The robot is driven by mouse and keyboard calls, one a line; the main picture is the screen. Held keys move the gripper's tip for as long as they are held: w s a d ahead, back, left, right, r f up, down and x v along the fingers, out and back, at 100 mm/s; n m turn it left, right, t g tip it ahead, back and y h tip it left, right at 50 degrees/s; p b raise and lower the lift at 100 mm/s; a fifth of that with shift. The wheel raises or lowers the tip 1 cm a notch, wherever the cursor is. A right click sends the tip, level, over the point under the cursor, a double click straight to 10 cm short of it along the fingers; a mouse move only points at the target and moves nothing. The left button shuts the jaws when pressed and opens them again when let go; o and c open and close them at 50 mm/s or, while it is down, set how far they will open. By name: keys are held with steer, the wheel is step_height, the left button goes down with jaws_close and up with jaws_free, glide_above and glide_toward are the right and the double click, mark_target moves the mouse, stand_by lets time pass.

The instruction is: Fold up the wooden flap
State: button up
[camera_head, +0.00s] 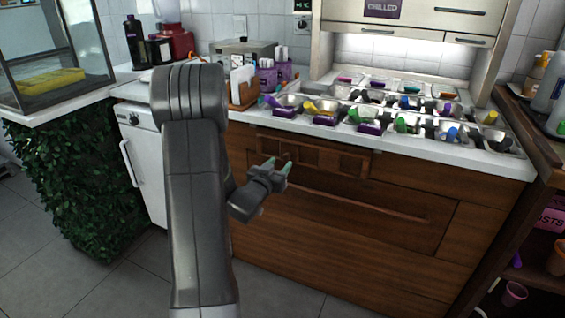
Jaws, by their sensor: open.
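The counter has a dark wooden front. A narrow wooden flap (345,162) with square recessed parts sits on that front, just below the white worktop. It appears to lie flat and hang down against the front, though its exact tilt is hard to tell. My gripper (278,164) is in front of the flap's left part and covers some of it. A long wooden bar (370,205) runs across the front below the flap.
Topping trays with coloured scoops (405,125) fill the white worktop (480,158) above. A white fridge (145,160) stands left, partly behind my arm. A glass case (60,60) is at far left, and a wooden shelf (530,110) borders the right. Grey floor tiles (130,285) are clear.

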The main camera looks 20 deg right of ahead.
mark_target(285, 157)
steer(key=shift+x, duration=1.6)
jaws_close()
steer(key=shift+r+p, duration=0.2)
steer(key=shift+p, duration=0.1)
